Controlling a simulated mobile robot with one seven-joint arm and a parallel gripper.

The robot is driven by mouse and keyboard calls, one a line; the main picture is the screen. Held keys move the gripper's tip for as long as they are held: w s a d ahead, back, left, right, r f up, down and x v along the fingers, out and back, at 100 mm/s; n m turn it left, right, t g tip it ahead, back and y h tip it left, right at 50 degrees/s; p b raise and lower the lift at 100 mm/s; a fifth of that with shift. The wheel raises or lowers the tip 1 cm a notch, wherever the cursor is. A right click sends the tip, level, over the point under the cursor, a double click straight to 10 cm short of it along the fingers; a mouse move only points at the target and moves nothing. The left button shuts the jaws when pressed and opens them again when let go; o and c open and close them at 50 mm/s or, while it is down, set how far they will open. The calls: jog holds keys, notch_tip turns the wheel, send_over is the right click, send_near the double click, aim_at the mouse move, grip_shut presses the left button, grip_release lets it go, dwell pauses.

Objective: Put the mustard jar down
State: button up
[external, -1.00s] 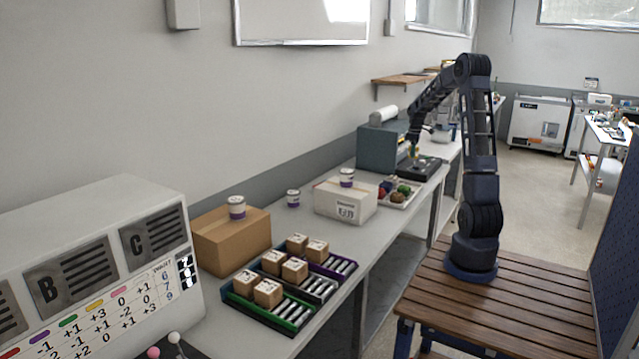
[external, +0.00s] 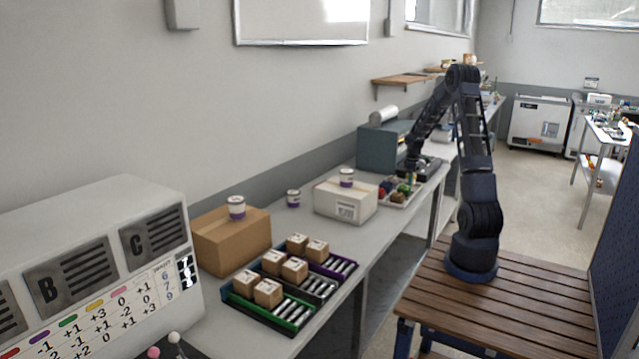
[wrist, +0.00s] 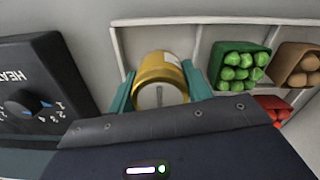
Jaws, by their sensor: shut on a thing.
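The mustard jar (wrist: 162,72), with a yellow band around a pale round end, is between the two teal fingers of my gripper (wrist: 160,92) in the wrist view. My gripper is shut on it. The jar is over or in the empty left part of a white divided tray (wrist: 203,22); I cannot tell whether it touches the tray's floor. In the external view my gripper (external: 411,176) is low at the far end of the tray, and the jar is too small to make out there.
A green bin (wrist: 238,68) of green items, a brown bin (wrist: 298,66) and a red bin (wrist: 272,106) fill the tray's right side. A dark heater with a knob (wrist: 22,103) is close on the left. A white box (external: 345,202) stands nearer the external camera.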

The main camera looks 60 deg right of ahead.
jog(key=shift+f, duration=1.2)
jog(key=shift+f, duration=0.1)
jog(key=o, duration=0.8)
jog(key=shift+o, duration=0.2)
